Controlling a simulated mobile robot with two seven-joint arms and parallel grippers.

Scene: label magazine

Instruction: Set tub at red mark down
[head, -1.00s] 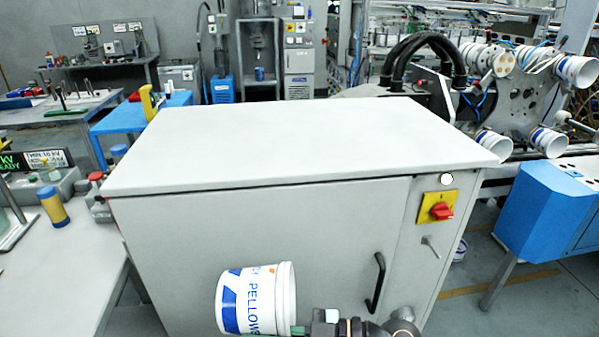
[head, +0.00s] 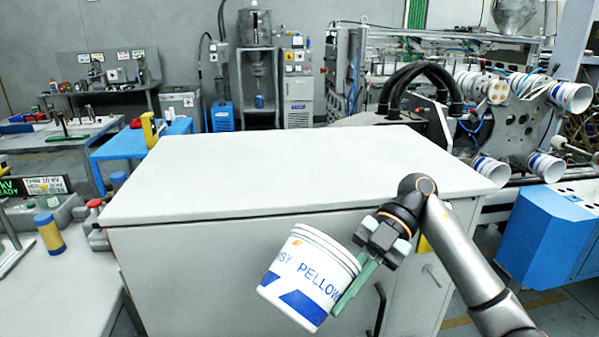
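The white tub (head: 307,282) with blue print hangs tilted in front of the grey cabinet, its rim up and to the right. A small orange mark shows on its side near the rim. My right gripper (head: 350,287) is shut on the tub's side at the right; one green finger shows along the wall, the other is hidden. The cabinet's pale flat top (head: 300,170) lies behind and above the tub. I see no red mark on the visible part of that top. My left gripper is not in view.
The cabinet top is clear. A black door handle (head: 378,310) is on the cabinet front below my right arm. A bench with a yellow bottle (head: 50,233) stands at the left. A machine carrying several white tubs (head: 570,97) and a blue box (head: 545,240) stand at the right.

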